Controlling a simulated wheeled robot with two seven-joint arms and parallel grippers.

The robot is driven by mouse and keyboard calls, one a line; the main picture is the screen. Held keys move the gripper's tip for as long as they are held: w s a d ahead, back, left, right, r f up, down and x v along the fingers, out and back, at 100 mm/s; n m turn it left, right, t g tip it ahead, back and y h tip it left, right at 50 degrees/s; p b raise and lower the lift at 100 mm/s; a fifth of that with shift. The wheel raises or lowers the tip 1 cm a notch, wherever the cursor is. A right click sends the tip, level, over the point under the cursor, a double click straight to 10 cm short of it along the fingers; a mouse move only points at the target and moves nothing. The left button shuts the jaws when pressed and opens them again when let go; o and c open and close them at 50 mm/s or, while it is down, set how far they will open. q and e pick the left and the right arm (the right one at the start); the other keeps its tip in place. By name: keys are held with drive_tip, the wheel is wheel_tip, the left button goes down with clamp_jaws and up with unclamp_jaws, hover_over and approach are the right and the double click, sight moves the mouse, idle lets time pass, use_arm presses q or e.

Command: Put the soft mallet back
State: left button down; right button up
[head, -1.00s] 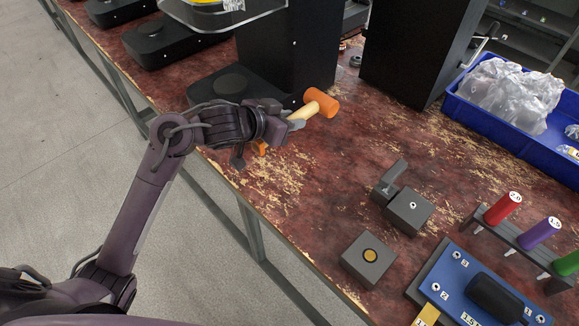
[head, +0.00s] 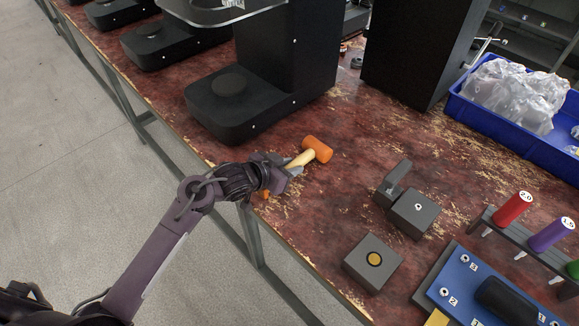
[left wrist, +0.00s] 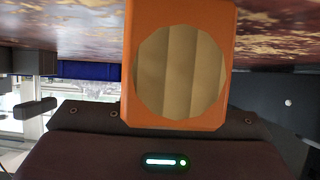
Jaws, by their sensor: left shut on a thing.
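The soft mallet has an orange head (head: 318,149) and a pale wooden handle (head: 301,160). My left gripper (head: 292,171) is shut on the handle, over the table's near left edge. The head points away to the upper right; I cannot tell how far it is above the table. A small orange part (head: 265,194) shows below the gripper. In the left wrist view an orange block (left wrist: 130,65) around a pale wooden face (left wrist: 180,72) fills the middle, close to the camera. My right gripper is not in view.
A black seamer (head: 222,115) stands behind the mallet. Grey blocks (head: 372,262) (head: 411,212), a blue gauge board (head: 463,297) and a rack of coloured handles (head: 505,238) lie to the right. A blue bin (head: 512,138) holds clear bags. The red worn tabletop (head: 350,125) between is clear.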

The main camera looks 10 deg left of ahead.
use_arm(q)
drive_tip(key=shift+r, duration=0.15)
drive_tip(key=c, duration=1.1)
unclamp_jaws()
drive_tip(key=shift+f, duration=0.2)
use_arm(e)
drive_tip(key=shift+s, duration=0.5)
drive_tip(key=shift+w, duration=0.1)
